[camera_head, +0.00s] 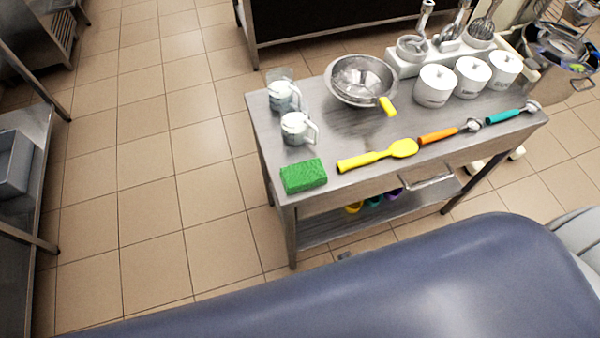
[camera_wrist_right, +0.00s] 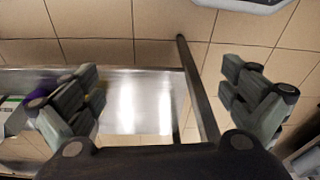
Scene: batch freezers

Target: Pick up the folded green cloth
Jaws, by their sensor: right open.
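The folded green cloth (camera_head: 303,176) lies at the near left corner of the steel table (camera_head: 350,142) in the head view. It looks like a thick green block. No gripper shows in the head view, so neither is seen near the cloth. In the right wrist view my right gripper (camera_wrist_right: 168,100) is open, its two fingers wide apart with nothing between them. Behind it are a steel surface, a dark table leg and floor tiles. The cloth does not show in the right wrist view. My left gripper is not in view.
A yellow spatula (camera_head: 378,156) lies right of the cloth, with an orange-handled tool (camera_head: 438,135) and a teal-handled tool (camera_head: 505,115) beyond. White jugs (camera_head: 297,128) stand behind the cloth. Metal bowls (camera_head: 361,80) and white canisters (camera_head: 435,86) stand farther back. Floor left of the table is clear.

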